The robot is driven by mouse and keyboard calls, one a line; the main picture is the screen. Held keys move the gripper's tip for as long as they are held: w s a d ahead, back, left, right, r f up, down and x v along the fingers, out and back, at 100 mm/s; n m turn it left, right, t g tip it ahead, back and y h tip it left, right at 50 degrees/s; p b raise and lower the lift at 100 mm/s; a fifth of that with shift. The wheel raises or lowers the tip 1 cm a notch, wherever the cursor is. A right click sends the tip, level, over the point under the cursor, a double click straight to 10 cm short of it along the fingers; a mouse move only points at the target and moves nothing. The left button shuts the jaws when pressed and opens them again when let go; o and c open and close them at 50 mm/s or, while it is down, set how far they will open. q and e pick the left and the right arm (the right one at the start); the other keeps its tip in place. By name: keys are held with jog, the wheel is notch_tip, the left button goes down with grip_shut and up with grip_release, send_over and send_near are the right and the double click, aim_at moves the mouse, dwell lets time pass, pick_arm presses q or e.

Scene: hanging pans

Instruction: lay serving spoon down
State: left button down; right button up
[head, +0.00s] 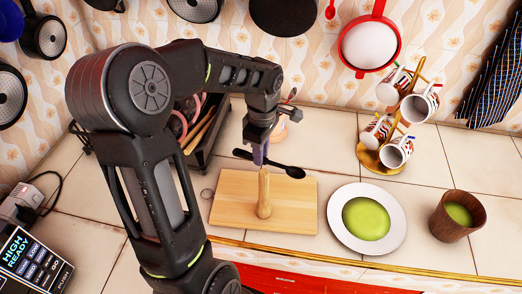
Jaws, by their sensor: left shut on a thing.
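A black serving spoon (290,171) shows in the head view just behind the wooden cutting board (296,215). Its bowl points right and its handle end shows left of my gripper. My left gripper (259,157) points down and is shut on the spoon's handle. I cannot tell whether the spoon touches the counter. My right gripper is not in view.
A wooden pestle-like piece (264,195) is on the board in front of the gripper. To the right are a white plate (397,242) with green food, a wooden cup (448,222) and a mug rack (368,158). Pans hang above. Tiled counter (325,150) behind the board is partly clear.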

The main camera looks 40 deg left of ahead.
pick_arm(q)
jog(key=shift+f, duration=1.95)
notch_tip(320, 180, down, 2)
jog(key=shift+f, duration=0.2)
jog(key=shift+f+b, duration=1.2)
jog(key=shift+f, duration=0.05)
jog(key=c, duration=1.2)
grip_release()
jog(key=shift+c, duration=0.2)
jog(key=shift+d+r+b, duration=0.1)
jog(key=shift+r+b, duration=0.6)
jog(key=shift+r, duration=3.2)
